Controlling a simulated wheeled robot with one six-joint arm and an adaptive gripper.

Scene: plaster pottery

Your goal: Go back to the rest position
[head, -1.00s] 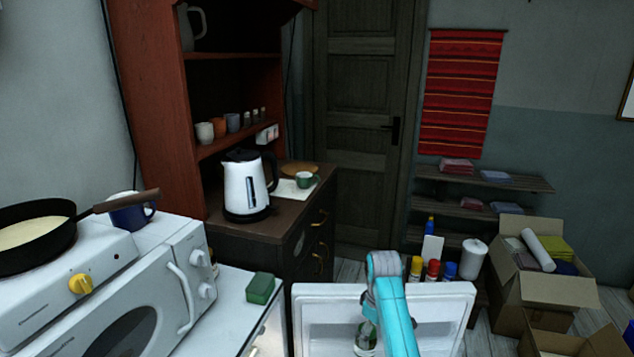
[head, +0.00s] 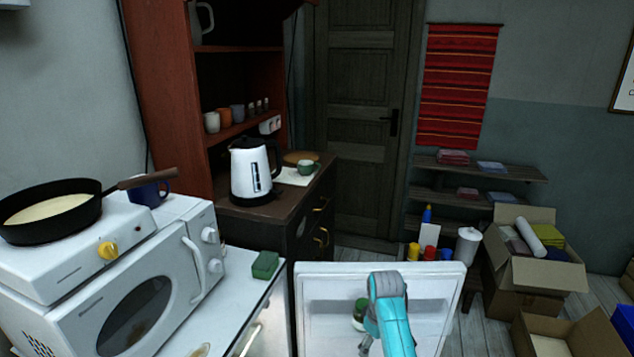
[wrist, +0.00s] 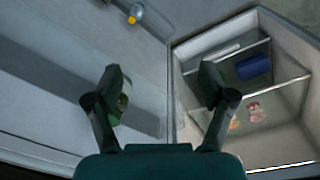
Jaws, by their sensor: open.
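My gripper (wrist: 163,88) is open and empty in the wrist view, its two dark fingers spread apart. Behind the fingers are the open fridge (wrist: 292,130) on the right and its door on the left. In the head view my cyan arm reaches down in front of the open white fridge door (head: 448,285). No rest position is marked in view.
A blue item (wrist: 254,67) lies inside the fridge. A microwave (head: 140,310) with a frying pan (head: 50,210) above it stands at left. The kettle (head: 250,170) is on the dark cabinet. Open cardboard boxes (head: 540,275) and a stool are at right.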

